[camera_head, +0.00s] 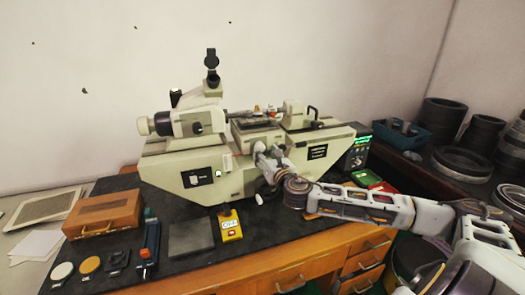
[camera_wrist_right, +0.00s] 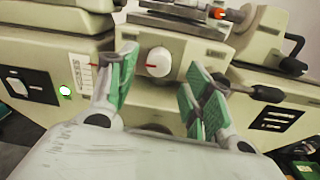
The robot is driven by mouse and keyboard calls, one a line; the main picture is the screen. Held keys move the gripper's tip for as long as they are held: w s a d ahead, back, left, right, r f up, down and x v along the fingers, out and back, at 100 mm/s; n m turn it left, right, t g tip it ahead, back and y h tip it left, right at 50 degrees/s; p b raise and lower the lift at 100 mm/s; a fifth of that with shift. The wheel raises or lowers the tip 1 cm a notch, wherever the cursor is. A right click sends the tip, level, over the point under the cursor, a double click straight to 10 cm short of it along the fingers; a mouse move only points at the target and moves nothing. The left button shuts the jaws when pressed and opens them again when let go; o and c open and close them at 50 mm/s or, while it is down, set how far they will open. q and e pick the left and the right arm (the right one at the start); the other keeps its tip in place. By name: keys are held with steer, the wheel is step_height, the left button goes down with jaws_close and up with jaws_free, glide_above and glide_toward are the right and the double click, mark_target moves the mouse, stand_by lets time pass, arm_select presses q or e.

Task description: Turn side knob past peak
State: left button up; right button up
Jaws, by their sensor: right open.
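The side knob (camera_wrist_right: 158,62) is a round pale knob with a red mark, on the front face of a large beige measuring machine (camera_head: 205,160). In the wrist view it sits between and beyond the green-padded fingers of my right gripper (camera_wrist_right: 163,85). The fingers are spread wide, with a visible gap on both sides of the knob. In the head view my right gripper (camera_head: 265,155) is at the machine's front middle and hides the knob. My left gripper is not in view.
A black-handled lever (camera_wrist_right: 258,92) sticks out right of the gripper. A yellow device (camera_head: 230,226), grey plate (camera_head: 190,237) and wooden box (camera_head: 103,214) lie in front of and left of the machine. Black rings (camera_head: 460,163) and a blue bin (camera_head: 402,134) stand at right.

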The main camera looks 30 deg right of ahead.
mark_target(261, 149)
steer(key=shift+x, duration=0.9)
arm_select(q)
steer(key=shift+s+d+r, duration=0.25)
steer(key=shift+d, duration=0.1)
arm_select(e)
steer(key=shift+x, duration=0.85)
steer(key=c, duration=1)
steer(key=shift+c, duration=0.2)
